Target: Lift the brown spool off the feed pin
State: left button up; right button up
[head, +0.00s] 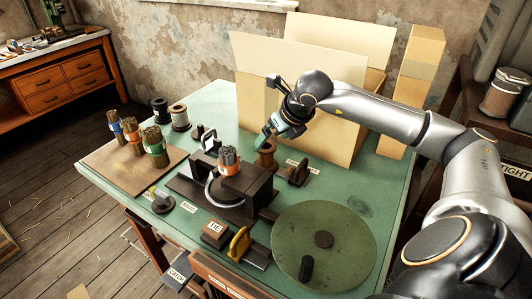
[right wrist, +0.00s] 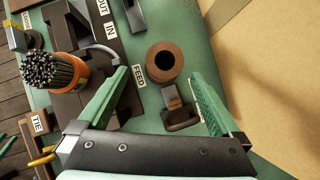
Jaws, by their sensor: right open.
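The brown spool (head: 266,155) stands upright on the green table, behind the press. In the right wrist view the brown spool (right wrist: 165,62) shows from above as a ring with a dark hole, beside the FEED label (right wrist: 138,76). The feed pin cannot be made out in the hole. My right gripper (head: 268,136) is just above the spool, pointing down. Its green fingers (right wrist: 160,76) are open, one on each side of the spool in the right wrist view, with gaps on both sides.
The dark press (head: 262,187) holds a bundle of sticks (head: 229,162) in an orange band, left of the spool. A small dark bracket (head: 298,172) is close to the spool's right. A cardboard box (head: 310,120) stands behind. A green disc (head: 345,240) lies at front right.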

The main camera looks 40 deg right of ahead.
aim_at(266, 156)
jog(key=x, duration=0.5)
jog(key=p+x, duration=0.1)
jog(key=x, duration=0.2)
jog(key=shift+s+d+f, duration=0.15)
jog(key=shift+s+d, duration=0.05)
jog(key=shift+d, duration=0.15)
jog(key=c, duration=1.3)
jog(key=shift+c, duration=0.5)
